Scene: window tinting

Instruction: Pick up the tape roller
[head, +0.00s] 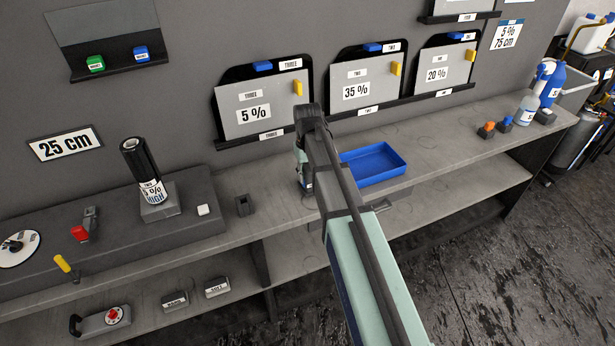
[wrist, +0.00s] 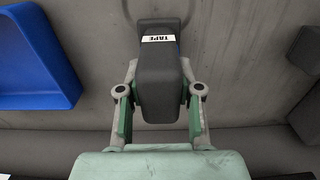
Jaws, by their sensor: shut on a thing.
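The tape roller (wrist: 160,72) is a dark grey, blocky tool with a white label reading TAPE. In the wrist view it lies between the two green-padded fingers of my gripper (wrist: 161,118), which are shut on its near end. Its far end reaches out beyond the fingers over the grey bench top. In the head view my gripper (head: 303,168) is at the bench, left of the blue tray, mostly behind my own arm.
The blue tray (head: 399,153) is close beside my gripper; it also shows in the wrist view (wrist: 72,88). A small dark holder (head: 244,205) stands on the other side. A dark roll (head: 140,160) stands further left. Film panels (head: 252,118) hang on the wall behind.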

